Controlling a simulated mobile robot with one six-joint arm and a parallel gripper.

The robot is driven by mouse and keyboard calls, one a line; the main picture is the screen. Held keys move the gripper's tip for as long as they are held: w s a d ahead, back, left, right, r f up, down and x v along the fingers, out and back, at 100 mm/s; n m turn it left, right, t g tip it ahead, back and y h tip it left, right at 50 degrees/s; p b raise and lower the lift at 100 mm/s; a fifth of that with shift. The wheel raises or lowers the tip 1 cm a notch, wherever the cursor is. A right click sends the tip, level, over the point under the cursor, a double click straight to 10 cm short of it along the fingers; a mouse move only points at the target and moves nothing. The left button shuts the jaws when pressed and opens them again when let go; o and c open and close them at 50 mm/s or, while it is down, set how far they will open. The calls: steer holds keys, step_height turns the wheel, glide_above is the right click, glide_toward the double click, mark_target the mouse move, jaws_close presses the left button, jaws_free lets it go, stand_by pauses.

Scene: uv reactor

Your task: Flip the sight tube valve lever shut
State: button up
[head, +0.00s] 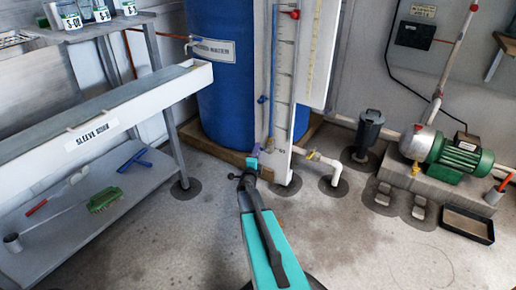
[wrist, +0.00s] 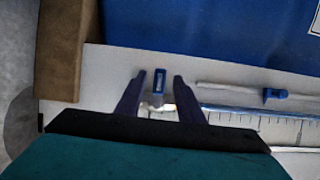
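The sight tube valve's blue lever (wrist: 159,81) shows in the wrist view as a short blue bar, with a pale metal valve body (wrist: 156,105) just below it. In that picture it points up toward the blue tank, across the line of the sight tube (wrist: 250,115). My gripper (wrist: 159,79) is open. Its two dark fingers stand one on each side of the lever, with a gap on both sides; I cannot tell the depth between them. In the head view my gripper (head: 249,167) is at the foot of the white gauge board (head: 282,100), and it largely hides the valve.
The blue tank (head: 222,100) stands on a wooden base (head: 200,143) behind the gripper. The sleeve bench (head: 100,115) is at left. A green pump (head: 455,155) is at right. Front floor is clear.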

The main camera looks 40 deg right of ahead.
steer(key=p+v, duration=0.3)
steer(key=v, duration=0.7)
steer(key=shift+s, duration=0.15)
